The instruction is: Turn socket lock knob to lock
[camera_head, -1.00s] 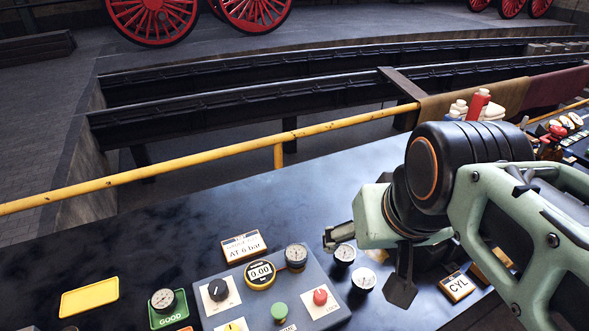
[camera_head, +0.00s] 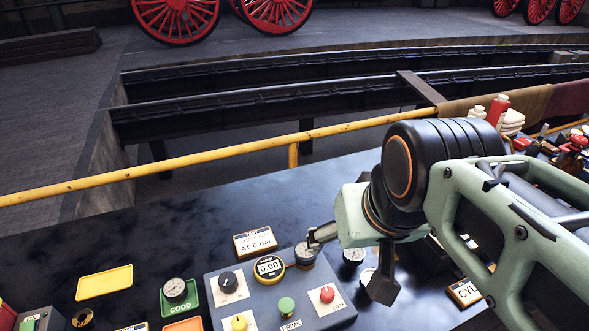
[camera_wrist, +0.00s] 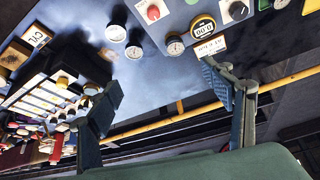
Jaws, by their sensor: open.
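A grey control panel (camera_head: 222,290) lies on the dark bench. At its right side is a red knob (camera_head: 327,294) with a small label that seems to read LOCK; the knob also shows at the top of the wrist view (camera_wrist: 153,12). My gripper (camera_head: 350,262) is open and empty, above the bench by the panel's upper right corner. One finger overlaps the small gauge (camera_head: 305,254) at that corner in the head view. In the wrist view my gripper (camera_wrist: 162,85) has nothing between its fingers, and the knob lies beyond them. Which way the knob is turned is too small to tell.
The panel also bears a black knob (camera_head: 228,281), a 0.00 display (camera_head: 269,268), a green button (camera_head: 286,305) and a yellow knob (camera_head: 239,323). Loose gauges (camera_wrist: 134,52) lie right of the panel. A yellow rail (camera_head: 200,170) runs behind the bench.

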